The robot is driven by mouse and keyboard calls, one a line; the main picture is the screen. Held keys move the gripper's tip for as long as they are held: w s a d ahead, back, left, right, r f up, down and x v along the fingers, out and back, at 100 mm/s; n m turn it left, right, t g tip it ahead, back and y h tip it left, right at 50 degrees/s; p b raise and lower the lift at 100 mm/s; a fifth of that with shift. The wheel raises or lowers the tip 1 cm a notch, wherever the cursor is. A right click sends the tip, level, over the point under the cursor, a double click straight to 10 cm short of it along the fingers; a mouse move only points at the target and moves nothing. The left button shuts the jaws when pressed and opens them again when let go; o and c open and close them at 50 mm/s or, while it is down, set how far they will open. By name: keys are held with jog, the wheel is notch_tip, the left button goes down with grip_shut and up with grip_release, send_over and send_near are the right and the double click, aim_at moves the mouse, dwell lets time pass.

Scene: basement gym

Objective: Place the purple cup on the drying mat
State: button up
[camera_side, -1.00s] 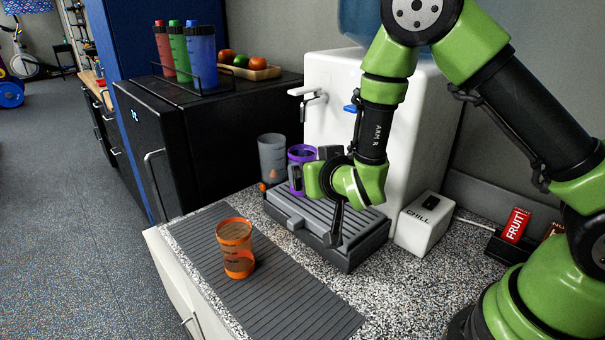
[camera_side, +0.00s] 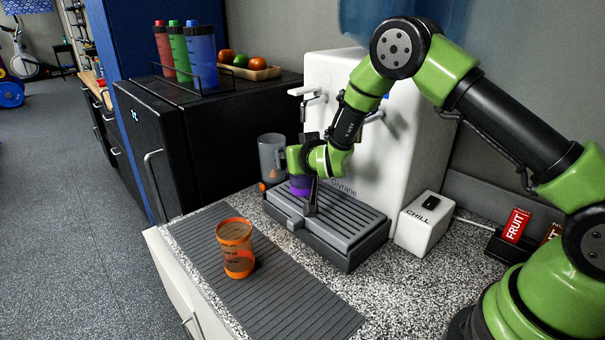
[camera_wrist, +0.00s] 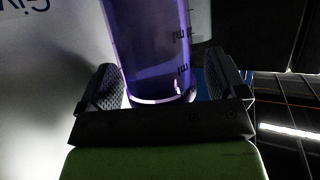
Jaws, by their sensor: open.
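The purple cup (camera_side: 300,187) stands on the drip tray of the white water dispenser, mostly hidden behind my gripper in the side view. In the wrist view the purple cup (camera_wrist: 148,50) is see-through with dark markings and lies between my two fingers. My gripper (camera_side: 308,160) is open around the cup, and in the wrist view (camera_wrist: 163,88) gaps show between the fingers and the cup wall. The drying mat (camera_side: 290,300) is grey and ribbed, at the front of the counter. An orange cup (camera_side: 236,250) stands upright on it.
A grey cup (camera_side: 271,158) stands just left of my gripper, beside the drip tray (camera_side: 350,225). The white dispenser (camera_side: 400,150) rises behind. A CHILL box (camera_side: 424,222) stands to the right. The mat is clear in front of the orange cup.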

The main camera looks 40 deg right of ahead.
jog(key=shift+c, duration=0.4)
jog(key=c, duration=1.1)
jog(key=shift+c, duration=0.2)
